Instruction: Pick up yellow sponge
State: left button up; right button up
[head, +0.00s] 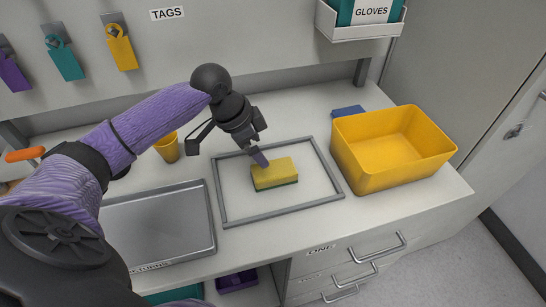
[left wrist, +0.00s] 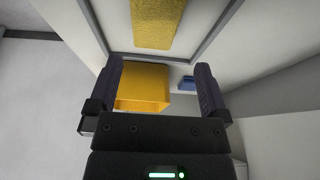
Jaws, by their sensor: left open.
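The yellow sponge (head: 273,172) has a green underside and lies on the white counter inside a grey rectangular frame (head: 283,215). My left gripper (head: 258,158) is above the counter at the sponge's upper left in the head view. Its visible fingertip looks close to the sponge's edge; I cannot tell whether it touches. In the left wrist view the sponge (left wrist: 157,22) is at the top, beyond the fingertips. The left gripper (left wrist: 162,75) is open there, with nothing between its fingers. My right gripper is not in view.
A yellow bin (head: 393,150) stands right of the frame, with a blue item (head: 347,111) behind it. A metal tray (head: 160,228) is on the left, and a yellow cup (head: 168,148) is behind it. Tags hang on the back wall. Counter around the sponge is clear.

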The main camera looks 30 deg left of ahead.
aim_at(273, 169)
pick_arm(q)
jog(key=b+x, duration=0.1)
jog(key=x, duration=0.2)
jog(key=b+x, duration=0.1)
jog(key=x, duration=0.2)
jog(key=b+x, duration=0.2)
jog(key=x, duration=0.1)
jog(key=shift+s+d+f, duration=0.2)
jog(key=shift+d, duration=0.15)
jog(key=shift+r, duration=0.2)
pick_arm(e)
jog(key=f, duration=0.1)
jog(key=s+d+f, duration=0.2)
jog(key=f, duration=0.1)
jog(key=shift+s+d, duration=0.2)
pick_arm(q)
jog(key=shift+f+p, duration=0.3)
jog(key=shift+p, duration=0.1)
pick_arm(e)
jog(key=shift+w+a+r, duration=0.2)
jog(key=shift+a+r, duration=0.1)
pick_arm(q)
jog(key=shift+c, duration=0.3)
jog(key=c, duration=0.9)
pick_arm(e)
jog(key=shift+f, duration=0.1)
